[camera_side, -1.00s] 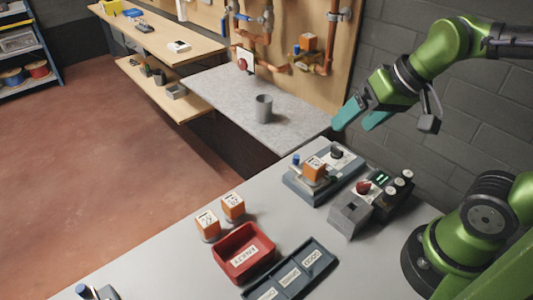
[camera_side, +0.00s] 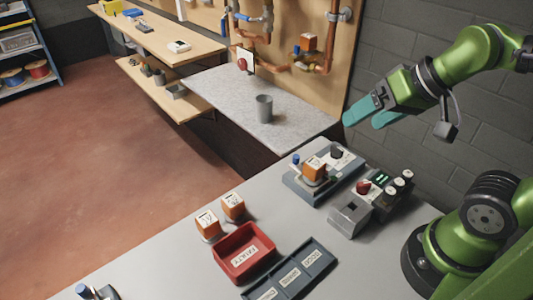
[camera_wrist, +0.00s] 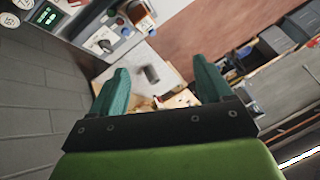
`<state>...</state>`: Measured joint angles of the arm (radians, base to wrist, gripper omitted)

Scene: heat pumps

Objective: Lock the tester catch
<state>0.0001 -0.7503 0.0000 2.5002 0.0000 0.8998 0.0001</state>
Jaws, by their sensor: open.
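The tester (camera_side: 301,187) is a blue-grey base on the workbench in the side view, right of centre. An orange block (camera_side: 314,168) sits on it, with a blue-topped part at its left and a dark knob (camera_side: 337,152) on a pale plate at its back right. I cannot tell which part is the catch or how it is set. The tester also shows at the top of the wrist view (camera_wrist: 112,35). My gripper (camera_side: 368,119) has teal fingers, held above and behind the tester, apart from it. In the wrist view its fingers (camera_wrist: 163,82) are spread and empty.
A device with a red knob and a green display (camera_side: 383,178) stands right of the tester. Two orange blocks (camera_side: 233,206), a red bin (camera_side: 243,273) and a dark labelled tray (camera_side: 317,265) lie nearer the front. A grey cup (camera_side: 264,108) stands on the back table.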

